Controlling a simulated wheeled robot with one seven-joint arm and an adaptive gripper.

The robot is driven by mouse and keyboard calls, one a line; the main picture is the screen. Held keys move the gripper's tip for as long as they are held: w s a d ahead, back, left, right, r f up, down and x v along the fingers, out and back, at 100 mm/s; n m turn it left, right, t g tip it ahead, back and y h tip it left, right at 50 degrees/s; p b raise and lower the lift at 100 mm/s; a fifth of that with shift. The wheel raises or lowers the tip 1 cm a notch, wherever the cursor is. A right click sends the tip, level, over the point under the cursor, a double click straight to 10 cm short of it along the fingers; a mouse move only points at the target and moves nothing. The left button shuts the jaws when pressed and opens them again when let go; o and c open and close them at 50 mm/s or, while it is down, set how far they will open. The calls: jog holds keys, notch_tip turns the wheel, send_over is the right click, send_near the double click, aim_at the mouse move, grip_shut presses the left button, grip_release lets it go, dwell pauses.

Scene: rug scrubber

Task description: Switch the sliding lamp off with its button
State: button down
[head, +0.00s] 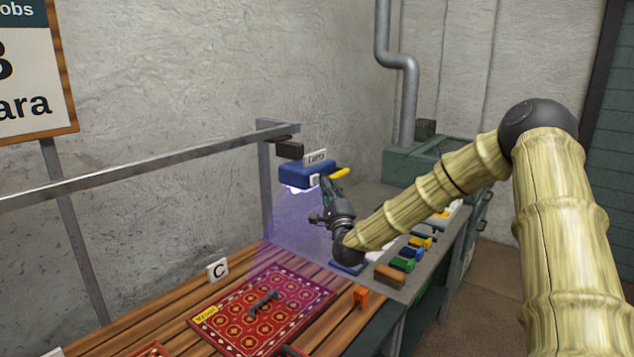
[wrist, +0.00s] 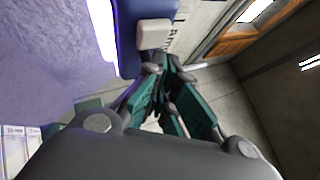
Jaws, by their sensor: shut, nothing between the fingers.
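The blue sliding lamp (head: 295,178) hangs from the rail, with a "Lamp" card on top. It is lit: a bright strip shows under it and a purple beam falls on the rug. In the wrist view the lamp (wrist: 132,50) carries a pale square button (wrist: 153,34) on its side. My gripper (head: 326,182) is shut and empty, pointing up at the lamp's near side. In the wrist view its fingertips (wrist: 160,64) are just below the button; I cannot tell whether they touch it. In the head view the fingers partly hide the button.
The metal rail (head: 150,165) crosses above the wooden table.

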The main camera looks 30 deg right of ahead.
jog(key=shift+w+a, duration=0.1)
dwell(0.3)
jog(key=shift+w+a+b, duration=0.1)
jog(key=shift+w+b, duration=0.2)
jog(key=shift+b, duration=0.35)
jog(key=shift+w+a+b, duration=0.15)
jog(key=shift+w+b, duration=0.15)
dwell(0.5)
jog(key=shift+s, duration=0.1)
jog(key=shift+s+d, duration=0.3)
jog(key=shift+s, duration=0.35)
jog(key=shift+s+d, duration=0.35)
jog(key=shift+s, duration=0.55)
jog(key=shift+s+d, duration=0.4)
jog(key=shift+s, duration=0.55)
jog(key=shift+s+d, duration=0.35)
jog(key=shift+s, duration=0.55)
jog(key=shift+r+p, duration=0.1)
jog(key=shift+p, duration=0.2)
